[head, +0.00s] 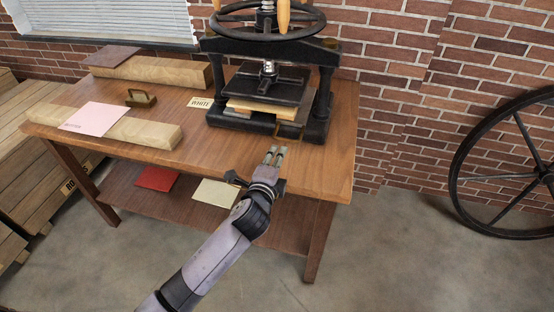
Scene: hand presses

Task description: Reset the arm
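My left gripper (274,155) reaches up from the bottom over the front edge of the wooden table. Its two fingertips point toward the press, with a narrow gap between them and nothing seen in it. The black hand press (312,88) stands at the back of the table, with a large handwheel (318,24) on top. A brass handle (289,133) sits at the front of the press, just beyond the fingertips and apparently apart from them. A wooden board (262,108) lies in the press under its black plate. My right gripper is not in view.
Wooden blocks (150,133), a pink sheet (95,117), a brass-coloured stamp-like piece (141,98) and a "WHITE" card (200,103) are on the table's left. The lower shelf holds red (157,179) and cream sheets (215,193). A big spoked wheel (510,165) stands right; floor between is clear.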

